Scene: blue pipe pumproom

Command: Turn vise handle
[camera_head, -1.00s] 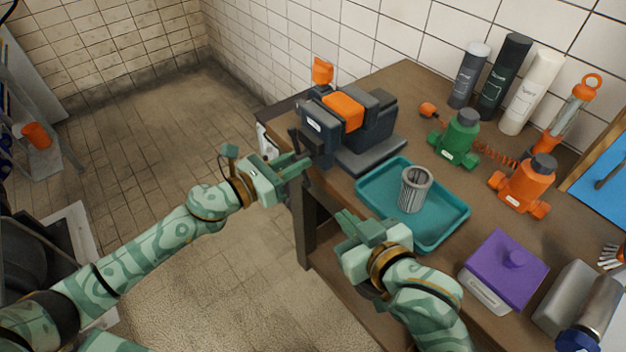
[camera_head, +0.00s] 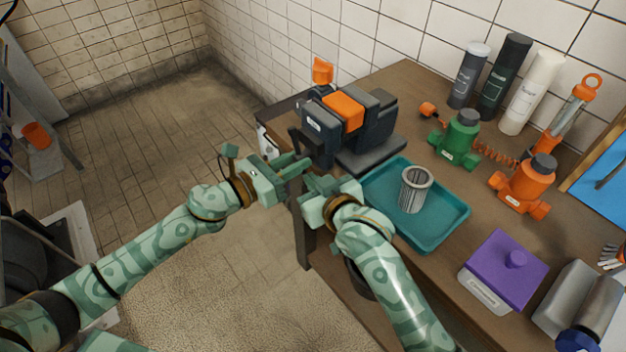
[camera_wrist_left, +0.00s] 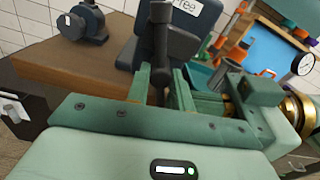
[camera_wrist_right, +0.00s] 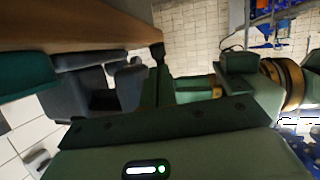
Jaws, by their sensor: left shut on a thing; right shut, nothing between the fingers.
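The vise (camera_head: 318,128) is dark blue-grey with an orange block on top and stands at the table's far left corner. Its dark handle (camera_head: 296,146) hangs at its near left side. My left gripper (camera_head: 290,166) is shut on the handle; in the left wrist view the dark handle bar (camera_wrist_left: 161,40) runs down between the fingers. My right gripper (camera_head: 311,180) is shut and empty, close beside the left one, below the vise.
A teal tray (camera_head: 440,232) holding a mesh cylinder (camera_head: 414,190) lies right of my right gripper. Green (camera_head: 458,140) and orange (camera_head: 526,185) pump-like units, several bottles and a purple-lidded box (camera_head: 504,268) fill the table's right. The floor left of the table is open.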

